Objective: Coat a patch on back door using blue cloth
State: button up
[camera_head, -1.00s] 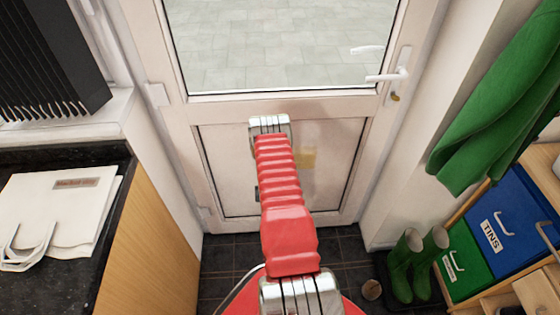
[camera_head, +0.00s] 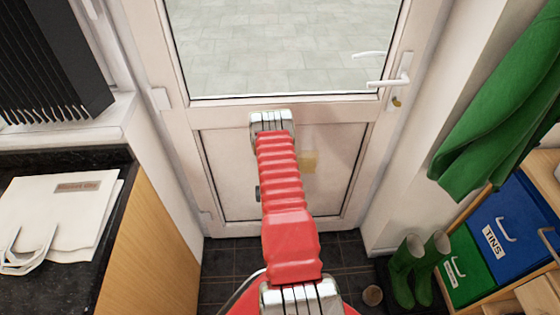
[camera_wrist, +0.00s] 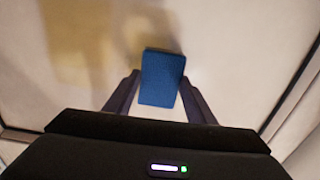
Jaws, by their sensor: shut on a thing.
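The back door (camera_head: 222,165) stands shut ahead, white, with a glass pane above and a plain lower panel. A faint yellowish patch (camera_head: 308,161) marks the lower panel, just right of my arm. It also shows in the wrist view at the upper left, as a tan patch (camera_wrist: 75,50). My gripper (camera_wrist: 160,84) is shut on the blue cloth (camera_wrist: 162,75), a small folded-looking rectangle held between the fingertips in front of the door panel. I cannot tell whether the cloth touches the panel. In the head view my arm hides the cloth and most of the gripper.
A dark worktop (camera_head: 95,220) with a white bag (camera_head: 60,215) is at the left. At the right are a hanging green garment (camera_head: 505,115), green boots (camera_head: 415,270) and a blue bin (camera_head: 515,220). The white door handle (camera_head: 395,80) is at upper right. Dark floor tiles lie below the door.

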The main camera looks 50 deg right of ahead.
jog(key=shift+s+d, duration=0.55)
jog(key=shift+s, duration=0.2)
jog(key=shift+s+d, duration=0.55)
jog(key=shift+s, duration=0.2)
jog(key=shift+d, duration=0.1)
jog(key=shift+s+d, duration=1.25)
jog(key=shift+s, duration=0.1)
jog(key=shift+s+d, duration=1.35)
jog(key=shift+d, duration=0.05)
jog(key=shift+s+d, duration=0.3)
jog(key=shift+s, duration=0.05)
jog(key=shift+s+d, duration=0.9)
jog(key=shift+s, duration=0.25)
